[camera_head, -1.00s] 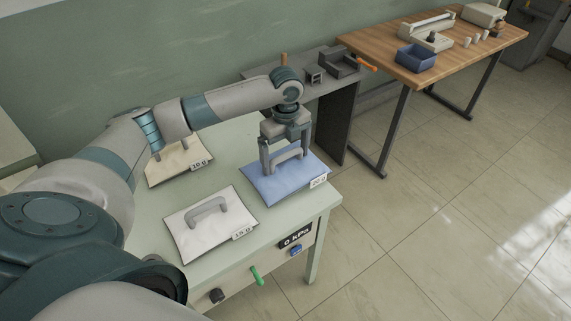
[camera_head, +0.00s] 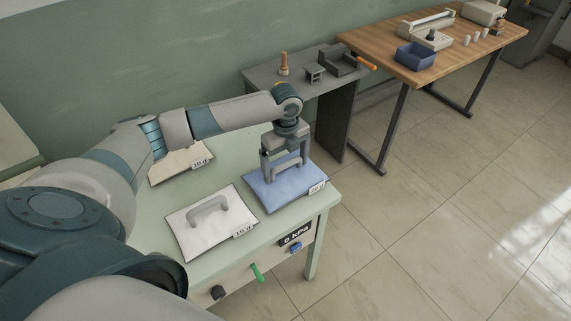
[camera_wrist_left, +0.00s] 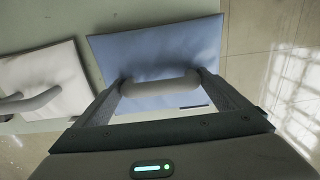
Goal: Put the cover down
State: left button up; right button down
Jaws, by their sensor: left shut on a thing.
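A blue cover (camera_head: 285,188) with a grey handle lies over the right end of the pale green table (camera_head: 319,204). My left gripper (camera_head: 286,170) is above it, shut on the handle. The left wrist view shows the blue cover (camera_wrist_left: 154,52) with its handle (camera_wrist_left: 160,84) between the two fingers. Whether the cover touches the table all over or hangs slightly above it, I cannot tell. Its small label, at the right corner, is hard to read. My right gripper is not in view.
A white cover (camera_head: 207,222) with a handle and a 15 g label lies left of the blue one. A cream cover (camera_head: 176,166) labelled 10 g lies behind, partly hidden by my arm. A grey stand (camera_head: 333,105) and a wooden table (camera_head: 470,45) stand beyond.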

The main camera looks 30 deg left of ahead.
pick_arm(q)
jog(key=o, duration=1.1)
jog(key=shift+r, duration=0.15)
jog(key=shift+r+b, duration=0.3)
jog(key=shift+r, duration=0.3)
notch_tip(320, 180, up, 11)
jog(key=b, duration=0.3)
jog(key=shift+f, duration=0.2)
